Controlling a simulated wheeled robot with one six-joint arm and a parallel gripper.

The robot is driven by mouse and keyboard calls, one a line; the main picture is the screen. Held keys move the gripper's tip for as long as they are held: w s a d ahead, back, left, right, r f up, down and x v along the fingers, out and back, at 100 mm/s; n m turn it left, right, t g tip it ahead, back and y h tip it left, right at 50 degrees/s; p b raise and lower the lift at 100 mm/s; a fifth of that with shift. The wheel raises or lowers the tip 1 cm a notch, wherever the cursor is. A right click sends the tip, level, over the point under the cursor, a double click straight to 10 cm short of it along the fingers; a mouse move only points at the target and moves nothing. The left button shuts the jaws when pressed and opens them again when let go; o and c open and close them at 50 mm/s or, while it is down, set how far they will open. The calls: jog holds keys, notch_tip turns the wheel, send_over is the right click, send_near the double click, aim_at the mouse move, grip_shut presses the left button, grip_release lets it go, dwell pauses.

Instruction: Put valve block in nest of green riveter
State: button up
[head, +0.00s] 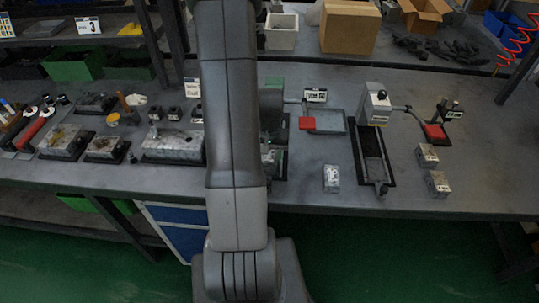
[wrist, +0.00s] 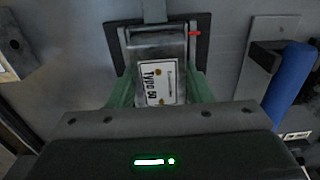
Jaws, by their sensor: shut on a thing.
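My gripper (wrist: 160,88) is shut on a metal valve block (wrist: 163,72), with a green finger on each side of it. The block has a white label reading roughly "Type 50". Beyond the block, in the wrist view, is a dark-framed fixture (wrist: 202,45) with a small red part at its right. The block overlaps this fixture in the picture; I cannot tell whether it touches or sits in it. In the head view the green riveter (head: 271,98) is mostly hidden behind my arm, and the held block and nest cannot be made out.
Loose metal blocks (head: 331,178) (head: 427,155) (head: 438,183) lie on the bench right of my arm. A grey press (head: 376,107) stands there too. A blue cylindrical handle (wrist: 289,84) is close to my gripper's right. Fixtures (head: 172,146) fill the bench left.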

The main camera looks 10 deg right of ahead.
aim_at(270, 156)
jog(key=shift+f+b, duration=0.3)
jog(key=shift+b, duration=0.1)
jog(key=o, duration=1.2)
jog(key=shift+s, duration=0.2)
jog(key=shift+c, duration=0.2)
jog(key=shift+o, duration=0.5)
jog(key=shift+a+f, duration=0.15)
jog(key=shift+a, duration=0.1)
jog(key=shift+s, duration=0.1)
jog(key=shift+d+r+p, duration=0.2)
jog(key=shift+r+p, duration=0.1)
jog(key=shift+r, duration=0.25)
notch_tip(270, 156, up, 12)
jog(key=shift+w, duration=0.3)
